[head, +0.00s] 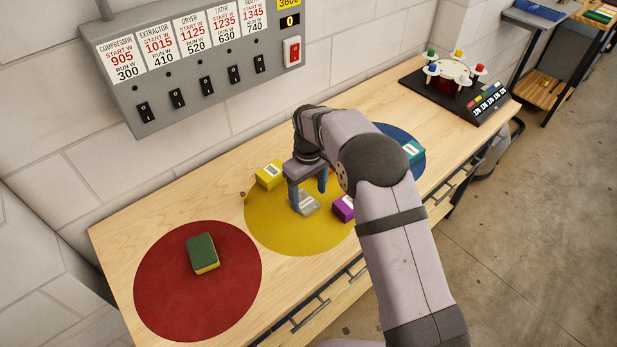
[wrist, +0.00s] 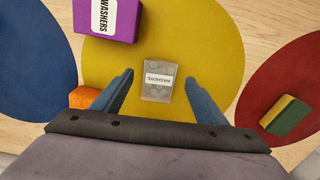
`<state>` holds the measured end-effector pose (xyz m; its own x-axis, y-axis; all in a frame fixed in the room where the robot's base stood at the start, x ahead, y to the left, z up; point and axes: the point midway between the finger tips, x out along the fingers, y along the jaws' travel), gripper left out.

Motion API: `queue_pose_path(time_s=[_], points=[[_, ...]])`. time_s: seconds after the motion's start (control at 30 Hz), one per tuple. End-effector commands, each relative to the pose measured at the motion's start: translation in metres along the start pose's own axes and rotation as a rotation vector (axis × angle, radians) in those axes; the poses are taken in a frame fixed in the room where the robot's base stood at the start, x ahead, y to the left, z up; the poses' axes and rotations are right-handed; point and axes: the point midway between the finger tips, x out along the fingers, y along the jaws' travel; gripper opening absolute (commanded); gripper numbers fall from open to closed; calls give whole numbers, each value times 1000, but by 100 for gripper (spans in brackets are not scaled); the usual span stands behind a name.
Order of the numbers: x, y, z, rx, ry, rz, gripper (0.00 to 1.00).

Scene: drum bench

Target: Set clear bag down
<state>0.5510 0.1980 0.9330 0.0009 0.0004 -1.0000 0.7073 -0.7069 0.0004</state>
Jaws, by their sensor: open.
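The clear bag (wrist: 158,82), a small greyish see-through packet with a white label, lies on the yellow disc (wrist: 205,30) in the wrist view. It also shows in the head view (head: 305,203), below my gripper. My gripper (wrist: 160,85) is open, with one finger on each side of the bag and a visible gap to both. In the head view my gripper (head: 308,195) points down over the yellow disc (head: 275,238). My arm hides part of the disc there.
A yellow box (head: 269,175) and a purple box (head: 343,208), labelled washers in the wrist view, flank the bag. A green-and-yellow sponge (head: 202,253) lies on the red disc (head: 165,300). A teal box (head: 412,152) is on the blue disc (head: 400,132). An orange item (wrist: 84,97) is near the left finger.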

Motion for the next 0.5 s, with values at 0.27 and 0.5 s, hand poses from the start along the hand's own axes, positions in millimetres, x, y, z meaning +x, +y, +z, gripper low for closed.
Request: queue_pose_path(time_s=[0.27,0.5], points=[[-49,0,-1,0,4,2,66],[-78,0,-1,0,2,1,66]])
